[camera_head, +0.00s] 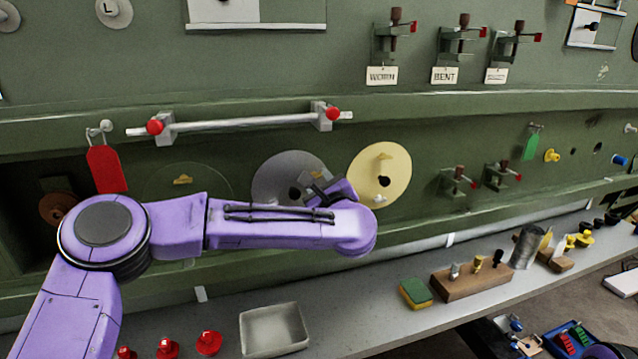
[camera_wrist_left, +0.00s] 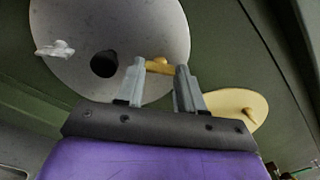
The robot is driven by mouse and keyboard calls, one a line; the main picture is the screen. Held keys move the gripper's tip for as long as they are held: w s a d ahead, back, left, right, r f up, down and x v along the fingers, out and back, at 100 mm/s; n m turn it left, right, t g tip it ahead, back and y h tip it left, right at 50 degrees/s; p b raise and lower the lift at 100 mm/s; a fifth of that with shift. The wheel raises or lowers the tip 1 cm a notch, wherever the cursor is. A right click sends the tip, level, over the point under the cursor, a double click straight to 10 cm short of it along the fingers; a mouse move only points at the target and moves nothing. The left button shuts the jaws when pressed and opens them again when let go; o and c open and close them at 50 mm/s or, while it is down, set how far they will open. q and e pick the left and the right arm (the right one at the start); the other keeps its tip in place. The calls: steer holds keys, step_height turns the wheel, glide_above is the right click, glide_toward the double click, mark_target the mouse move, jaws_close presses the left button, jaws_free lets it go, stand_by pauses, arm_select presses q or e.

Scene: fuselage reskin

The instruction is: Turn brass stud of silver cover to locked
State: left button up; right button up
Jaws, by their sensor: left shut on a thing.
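The silver cover (camera_head: 275,172) is a round grey disc on the green fuselage wall. In the left wrist view the silver cover (camera_wrist_left: 110,30) fills the upper left, with a dark round knob or hole and a white tab on its face. The brass stud (camera_wrist_left: 156,69) sits near the cover's right edge. My left gripper (camera_wrist_left: 161,66) has its two grey fingers closed around the stud. In the head view my left gripper (camera_head: 322,190) is at the cover's right side, and the arm hides the cover's lower part. The stud's mark or lock position cannot be read.
A cream-yellow disc (camera_head: 380,165) is just right of the silver cover. A rail with red knobs (camera_head: 240,124) runs above it. A red tag (camera_head: 105,170) hangs at left. A tray (camera_head: 273,328), a sponge (camera_head: 416,293) and a wooden block (camera_head: 470,283) are on the ledge below.

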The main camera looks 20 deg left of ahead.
arm_select(q)
steer(key=shift+f, duration=0.1)
steer(key=shift+m+b, duration=3.1)
steer(key=shift+m, duration=5.7)
steer(key=o, duration=1.1)
steer(key=shift+a, duration=0.1)
steer(key=shift+c, duration=0.2)
